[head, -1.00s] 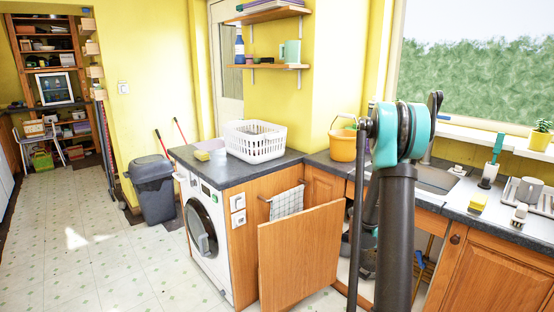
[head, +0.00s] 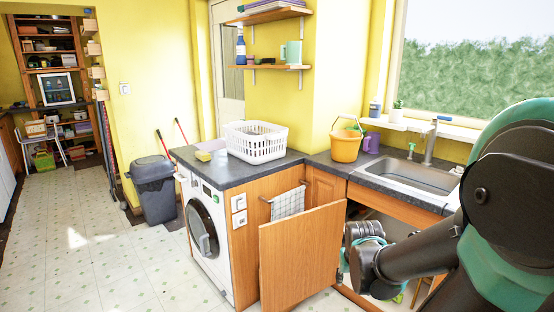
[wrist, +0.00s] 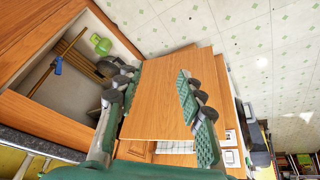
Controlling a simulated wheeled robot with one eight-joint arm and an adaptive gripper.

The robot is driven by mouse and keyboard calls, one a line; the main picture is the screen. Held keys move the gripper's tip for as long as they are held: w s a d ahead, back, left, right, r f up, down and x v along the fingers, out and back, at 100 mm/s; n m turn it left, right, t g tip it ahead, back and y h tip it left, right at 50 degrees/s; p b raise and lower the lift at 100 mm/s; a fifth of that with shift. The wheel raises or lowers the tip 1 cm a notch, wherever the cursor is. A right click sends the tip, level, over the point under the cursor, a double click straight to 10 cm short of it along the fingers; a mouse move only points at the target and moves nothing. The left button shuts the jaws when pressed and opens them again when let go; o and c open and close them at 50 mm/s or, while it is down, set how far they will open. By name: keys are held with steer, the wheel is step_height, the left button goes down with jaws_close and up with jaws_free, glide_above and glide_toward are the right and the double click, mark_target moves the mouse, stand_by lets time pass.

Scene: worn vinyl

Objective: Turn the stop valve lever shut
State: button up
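In the wrist view a blue lever (wrist: 57,65) sits on a thin brass-coloured pipe (wrist: 72,45) inside the open sink cabinet, at the upper left. I take it for the stop valve lever. In the head view it cannot be made out behind my arm and the open door. My gripper (wrist: 156,76) is open and empty, its two green-padded fingers well apart. The lever is off to the left of both fingers, not between them. The wooden cabinet door (wrist: 155,100) fills the view between the fingers; whether it touches them I cannot tell.
The open door (head: 300,258) stands in front of the cabinet, left of my arm. A green object (wrist: 100,43) lies inside the cabinet. The counter with the sink (head: 410,177) is above. The washing machine (head: 205,238) is left; floor (head: 90,240) there is clear.

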steer(key=shift+n+y, duration=0.4)
steer(key=shift+y, duration=0.1)
steer(key=s+a, duration=0.1)
steer(key=s, duration=0.2)
steer(key=s+a+f, duration=0.1)
steer(key=shift+s+a, duration=0.2)
steer(key=shift+a, duration=0.15)
steer(key=shift+o, duration=0.4)
